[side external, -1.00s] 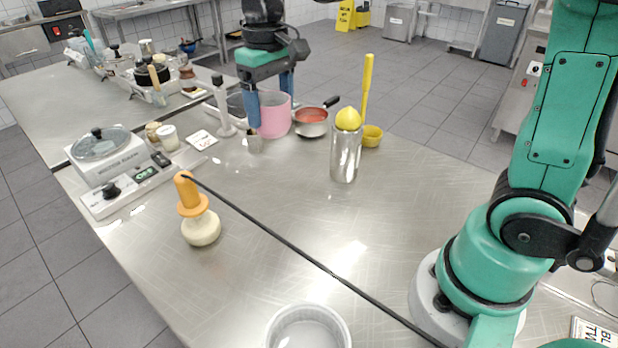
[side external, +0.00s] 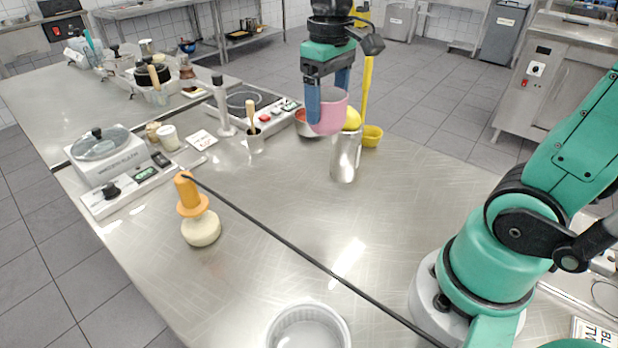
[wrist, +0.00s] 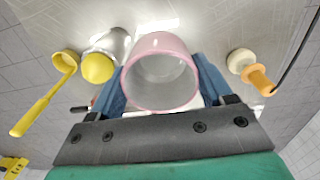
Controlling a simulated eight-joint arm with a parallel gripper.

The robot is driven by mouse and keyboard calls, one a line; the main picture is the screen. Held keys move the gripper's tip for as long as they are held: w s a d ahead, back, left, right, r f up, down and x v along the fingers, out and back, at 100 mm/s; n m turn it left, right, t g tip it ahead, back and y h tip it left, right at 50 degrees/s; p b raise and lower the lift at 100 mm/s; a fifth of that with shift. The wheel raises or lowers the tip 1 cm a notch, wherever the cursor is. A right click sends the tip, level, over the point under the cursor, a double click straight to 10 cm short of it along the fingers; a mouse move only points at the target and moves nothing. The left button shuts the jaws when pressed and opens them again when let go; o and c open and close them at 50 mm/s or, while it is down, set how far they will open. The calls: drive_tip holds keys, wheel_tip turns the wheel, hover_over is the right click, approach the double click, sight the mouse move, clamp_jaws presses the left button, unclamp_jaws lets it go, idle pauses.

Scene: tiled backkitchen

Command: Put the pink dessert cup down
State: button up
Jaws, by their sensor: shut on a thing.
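The pink dessert cup (side external: 328,114) is held in my gripper (side external: 330,100), above the table and in front of the red-filled pan in the side view. In the wrist view the cup (wrist: 161,75) sits between the two blue fingers of my gripper (wrist: 160,88), its wide mouth facing the camera and its inside looking empty. My gripper is shut on it. In the side view the cup partly covers the yellow lemon and overlaps the top of the steel cylinder; I cannot tell whether it touches them.
The steel cylinder (side external: 346,158) with the lemon (side external: 352,118) stands close by, beside a yellow ladle (side external: 372,136). An orange-handled tool (side external: 200,222) stands at front left.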

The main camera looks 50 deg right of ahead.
wheel_tip(320, 180, down, 17)
drive_tip(key=shift+r, duration=0.2)
idle(0.4)
drive_tip(key=shift+f, duration=0.15)
drive_tip(key=o, duration=1.3)
